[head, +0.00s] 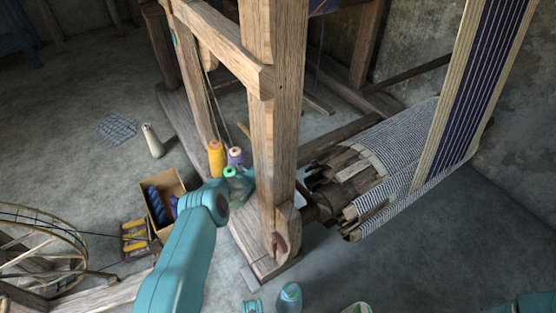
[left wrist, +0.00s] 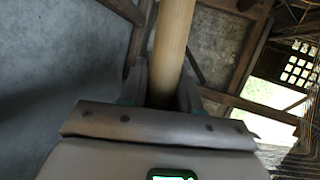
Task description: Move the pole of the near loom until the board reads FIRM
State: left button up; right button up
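In the left wrist view a pale round wooden pole (left wrist: 174,45) runs from the top edge down between the fingers of my left gripper (left wrist: 163,92). A finger lies close against each side of it, and I see no clear gap. In the head view my left gripper (head: 238,182) is beside the loom's thick front post (head: 276,130), which partly hides it. The near wooden loom (head: 215,45) fills the middle of the head view. No board with readable wording shows. A small green-lit screen (left wrist: 172,177) is cut off at the bottom of the wrist view. My right gripper is out of view.
Thread spools, one yellow (head: 216,158), stand close to my left gripper. A box (head: 166,197) of blue items and a spinning wheel (head: 40,255) are at left. The cloth roll (head: 400,150) is right of the post. Floor at far left is mostly clear.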

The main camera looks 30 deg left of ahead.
pick_arm(q)
grip_shut()
jog(key=shift+m+t, duration=0.4)
jog(key=shift+m, duration=0.4)
notch_tip(320, 180, up, 5)
jog(key=p, duration=0.2)
jog(key=shift+w+a+f+p, duration=0.1)
jog(key=shift+p, duration=0.2)
jog(key=shift+o, duration=1.4)
grip_release()
jog(key=o, duration=0.3)
jog(key=shift+o, duration=0.2)
jog(key=p+v, duration=0.7)
jog(key=v, duration=0.9)
jog(key=shift+s+d, duration=0.2)
jog(key=shift+s, duration=0.05)
